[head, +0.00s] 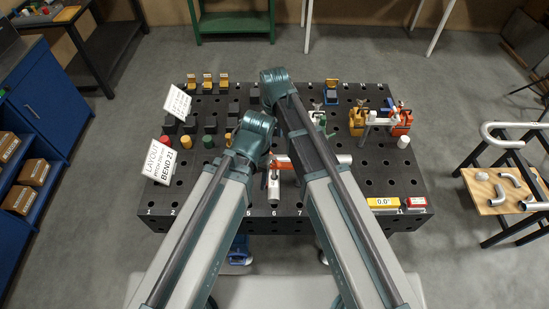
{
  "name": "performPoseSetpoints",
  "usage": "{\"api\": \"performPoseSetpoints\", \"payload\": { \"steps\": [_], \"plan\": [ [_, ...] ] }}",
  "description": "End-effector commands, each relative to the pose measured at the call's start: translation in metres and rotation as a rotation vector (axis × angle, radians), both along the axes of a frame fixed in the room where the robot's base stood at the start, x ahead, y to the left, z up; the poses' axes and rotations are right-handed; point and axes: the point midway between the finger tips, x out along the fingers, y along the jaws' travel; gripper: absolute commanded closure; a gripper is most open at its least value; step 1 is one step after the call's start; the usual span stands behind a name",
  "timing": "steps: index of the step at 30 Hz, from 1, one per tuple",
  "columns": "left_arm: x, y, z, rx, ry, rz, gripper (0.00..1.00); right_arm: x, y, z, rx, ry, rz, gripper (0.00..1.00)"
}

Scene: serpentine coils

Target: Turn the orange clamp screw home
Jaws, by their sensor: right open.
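An orange clamp (401,121) stands at the right back part of the dark perforated table (385,170). A light bar or tube lies between it and a yellow clamp (357,118) to its left. The orange clamp's screw is too small to tell how far it is turned. My right gripper is open, largely covered by its own arm in the middle of the table; its fingertips are not clear. It is well left of the orange clamp. My left gripper is hidden behind the left arm.
A silver tube piece (273,188) with an orange-red part (281,161) lies mid-table. Signs (159,161) and several small blocks fill the left.

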Motion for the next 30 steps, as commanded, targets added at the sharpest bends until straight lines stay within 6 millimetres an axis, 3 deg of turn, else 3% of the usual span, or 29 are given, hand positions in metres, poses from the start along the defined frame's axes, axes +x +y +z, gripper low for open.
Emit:
{"api": "performPoseSetpoints", "payload": {
  "steps": [1, 18, 24, 30],
  "plan": [
    [0.000, 0.000, -0.014, 0.000, 0.000, 0.000, 0.38, 0.000, 0.000, -0.014, 0.000, 0.000, 0.000, 0.48],
    [0.001, 0.000, -0.092, 0.000, -0.003, 0.000, 0.38, 0.000, 0.000, -0.092, 0.000, 0.000, 0.000, 0.48],
    [0.001, 0.000, -0.109, 0.001, -0.003, -0.005, 0.38, 0.000, 0.000, -0.110, 0.000, 0.000, 0.000, 0.48],
    [0.001, 0.000, -0.111, 0.001, -0.003, -0.006, 0.38, 0.000, 0.000, -0.111, 0.000, 0.000, 0.000, 0.48]
  ]
}}
